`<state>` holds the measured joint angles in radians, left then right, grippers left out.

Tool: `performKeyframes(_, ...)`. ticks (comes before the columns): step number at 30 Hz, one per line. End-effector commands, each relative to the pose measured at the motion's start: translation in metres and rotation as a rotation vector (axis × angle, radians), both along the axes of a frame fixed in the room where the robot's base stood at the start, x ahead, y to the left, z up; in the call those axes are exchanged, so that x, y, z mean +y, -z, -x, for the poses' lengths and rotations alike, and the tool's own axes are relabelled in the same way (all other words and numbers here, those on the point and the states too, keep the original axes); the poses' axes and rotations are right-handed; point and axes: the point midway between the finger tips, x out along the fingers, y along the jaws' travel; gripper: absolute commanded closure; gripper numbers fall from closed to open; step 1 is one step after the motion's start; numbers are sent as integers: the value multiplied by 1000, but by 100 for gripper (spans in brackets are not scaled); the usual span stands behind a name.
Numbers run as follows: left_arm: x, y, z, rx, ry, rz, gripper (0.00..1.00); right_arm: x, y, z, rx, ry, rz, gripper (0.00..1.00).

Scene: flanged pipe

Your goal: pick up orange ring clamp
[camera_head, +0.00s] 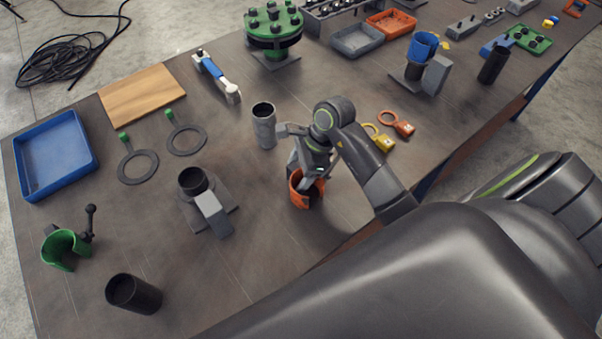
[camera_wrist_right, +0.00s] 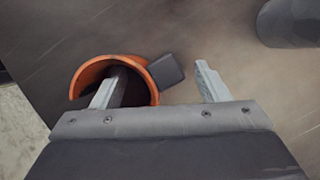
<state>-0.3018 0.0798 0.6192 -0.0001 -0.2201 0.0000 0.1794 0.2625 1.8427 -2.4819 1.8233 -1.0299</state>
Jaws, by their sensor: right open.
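The orange ring clamp (camera_head: 301,194) stands on the table below my right gripper (camera_head: 312,168) in the head view. In the right wrist view the clamp's orange band (camera_wrist_right: 90,70) is at the left, with a dark block at its right side. My right gripper (camera_wrist_right: 157,82) is open and nothing is held between its fingers. Its left finger overlaps the ring's opening; its right finger is outside, right of the dark block. Whether a finger touches the clamp cannot be told. The arm partly hides the clamp in the head view. My left gripper is not in view.
A grey cylinder (camera_head: 264,128) stands just behind the clamp. Yellow (camera_head: 380,140) and orange (camera_head: 398,123) padlock-like tags lie to the right. A dark pipe holder (camera_head: 193,183) is to the left.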

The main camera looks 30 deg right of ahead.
Motion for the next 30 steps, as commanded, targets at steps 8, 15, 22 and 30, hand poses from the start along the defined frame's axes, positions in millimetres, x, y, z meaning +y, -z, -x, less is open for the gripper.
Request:
performKeyframes(8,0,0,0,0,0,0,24,0,0,0,0,0,0,61)
performKeyframes(15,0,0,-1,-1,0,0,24,0,-1,0,0,0,-1,92)
performKeyframes(22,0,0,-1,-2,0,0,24,0,-2,-1,-3,-1,-2,100)
performKeyframes(30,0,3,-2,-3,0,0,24,0,-14,-2,-8,-2,-1,100)
